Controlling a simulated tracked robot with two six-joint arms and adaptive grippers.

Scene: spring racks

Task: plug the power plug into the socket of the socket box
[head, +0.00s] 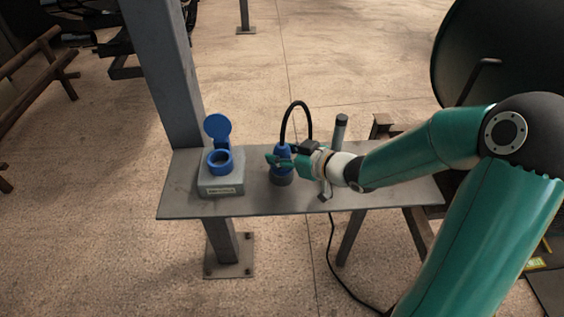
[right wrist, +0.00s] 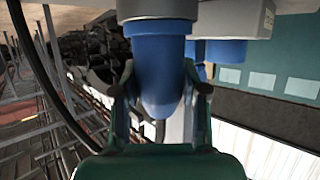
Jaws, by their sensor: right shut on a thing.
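The socket box (head: 222,184) stands on the left part of the grey shelf. Its round blue socket (head: 220,161) faces up, with the blue lid (head: 217,127) raised behind it. The power plug (head: 281,178) is blue with a dark grey end, and it is to the right of the box, with the grey end pointing down. A black cable loops up from its top. My right gripper (head: 276,161) is shut on the blue body of the plug, reaching in from the right. In the right wrist view the plug (right wrist: 162,70) sits between the fingers. My left gripper is not in view.
The narrow grey shelf (head: 385,196) is fixed to a steel post (head: 165,65) at its left. An upright grey cylinder (head: 340,133) stands on the shelf behind my right wrist. A large dark drum-like shape (head: 500,50) is at the right. The shelf between plug and box is clear.

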